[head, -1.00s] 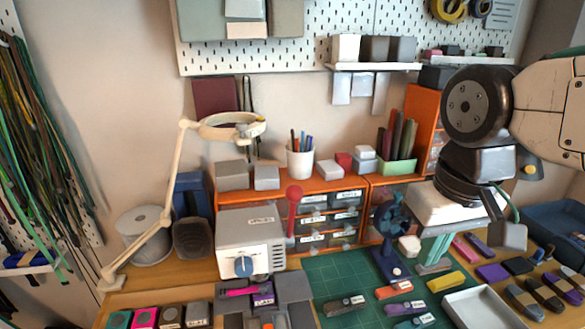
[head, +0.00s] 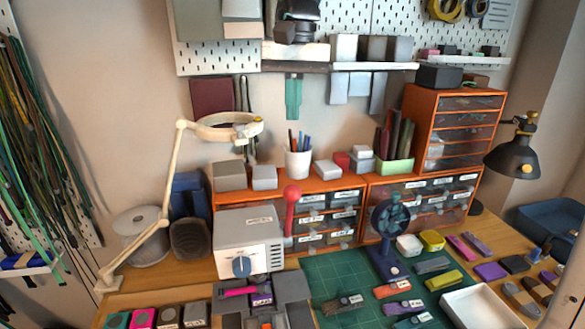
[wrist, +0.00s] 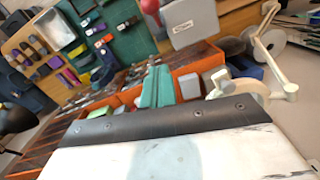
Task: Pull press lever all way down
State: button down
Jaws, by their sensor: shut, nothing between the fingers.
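The press (head: 250,240) is a white box with a blue dial (head: 242,266), standing on the desk left of the green mat. Its lever (head: 290,215) is a red arm with a round red knob (head: 292,193), standing upright at the box's right side. The knob also shows at the top of the wrist view (wrist: 150,7), beside the white press (wrist: 190,22). My gripper (head: 293,116) has teal fingers pointing down, in front of the pegboard and well above the knob, apart from it. In the wrist view the fingers (wrist: 156,78) are together and empty.
Orange drawer units (head: 330,215) stand behind the press, with a pen cup (head: 298,160) on top. A magnifier lamp (head: 228,127) arches at the left. A blue fan-like stand (head: 390,235) is right of the lever. Small tools lie on the green mat (head: 330,275).

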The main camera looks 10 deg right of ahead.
jog(key=shift+f, duration=0.15)
jog(key=s+a+f, duration=0.1)
jog(key=s+f, duration=0.3)
jog(key=f, duration=0.6)
jog(key=shift+s+f, duration=0.15)
jog(key=shift+f, duration=0.1)
jog(key=shift+a, duration=0.1)
